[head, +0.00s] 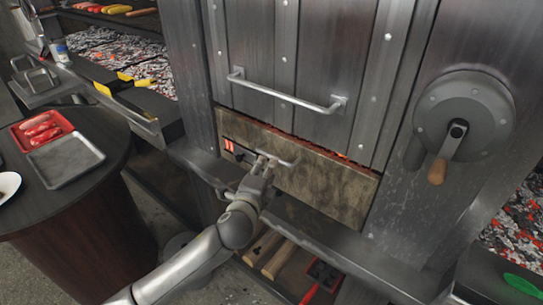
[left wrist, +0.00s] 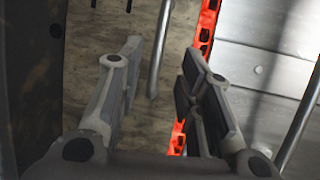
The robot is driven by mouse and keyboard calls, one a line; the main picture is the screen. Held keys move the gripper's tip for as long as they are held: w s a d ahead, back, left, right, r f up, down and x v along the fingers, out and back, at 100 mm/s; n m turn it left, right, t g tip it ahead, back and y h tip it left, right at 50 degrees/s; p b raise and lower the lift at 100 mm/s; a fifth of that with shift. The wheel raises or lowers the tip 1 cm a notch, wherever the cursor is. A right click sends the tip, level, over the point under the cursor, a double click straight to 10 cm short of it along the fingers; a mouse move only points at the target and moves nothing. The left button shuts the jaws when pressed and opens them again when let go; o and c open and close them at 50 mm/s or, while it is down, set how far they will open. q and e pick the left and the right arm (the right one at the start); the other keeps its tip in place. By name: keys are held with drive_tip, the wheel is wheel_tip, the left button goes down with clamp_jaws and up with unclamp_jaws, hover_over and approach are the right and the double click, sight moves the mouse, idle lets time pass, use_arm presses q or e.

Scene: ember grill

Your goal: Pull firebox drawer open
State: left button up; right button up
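The firebox drawer (head: 325,185) is a stained tan metal front below the big grill door. A thin glowing gap runs along its top edge. Its bar handle (head: 284,161) stands out near the left part of the front. I cannot tell whether the fingers touch the bar. My right gripper is out of view.
A door handle (head: 285,93) and a crank wheel (head: 463,115) are above and right. A steel ledge (head: 330,235) runs below the drawer. A round table (head: 75,195) with a red tray (head: 39,131) stands left. Hot coals (head: 115,50) lie at the back left.

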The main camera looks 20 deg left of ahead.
sight(273, 156)
use_arm(q)
drive_tip(key=w, duration=0.2)
drive_tip(key=w+f, duration=0.1)
drive_tip(key=w, duration=0.5)
drive_tip(key=shift+a+f, duration=0.2)
drive_tip(key=shift+f, duration=0.15)
clamp_jaws()
